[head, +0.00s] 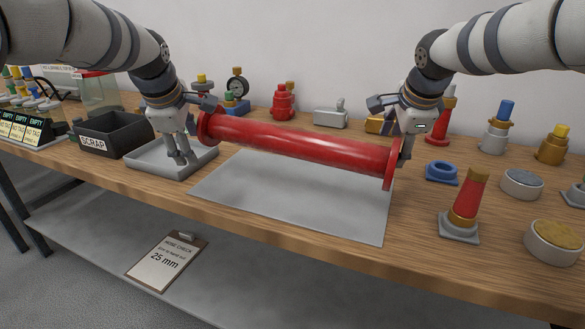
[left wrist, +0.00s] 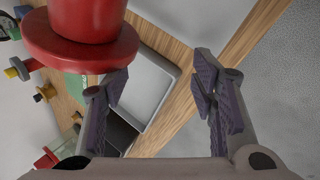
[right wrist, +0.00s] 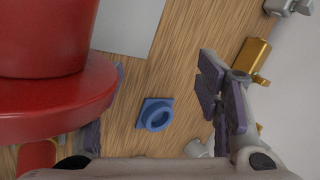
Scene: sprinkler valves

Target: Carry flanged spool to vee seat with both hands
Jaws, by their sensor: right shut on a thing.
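The flanged spool (head: 295,143) is a long red pipe with a round flange at each end. It lies across the picture above the grey sheet, its right end nearer the front edge. My left gripper (head: 178,158) points down beside the left flange, over the grey tray; its fingers (left wrist: 165,95) are apart with nothing between them. The left flange (left wrist: 75,55) is outside them. My right gripper (head: 408,150) is at the right flange (right wrist: 60,105) and shut on the spool; the flange partly hides one finger. I cannot make out a vee seat.
A black scrap bin (head: 110,135) and the grey tray (head: 150,160) stand at the left. Valves line the back. The grey sheet (head: 300,205) is bare.

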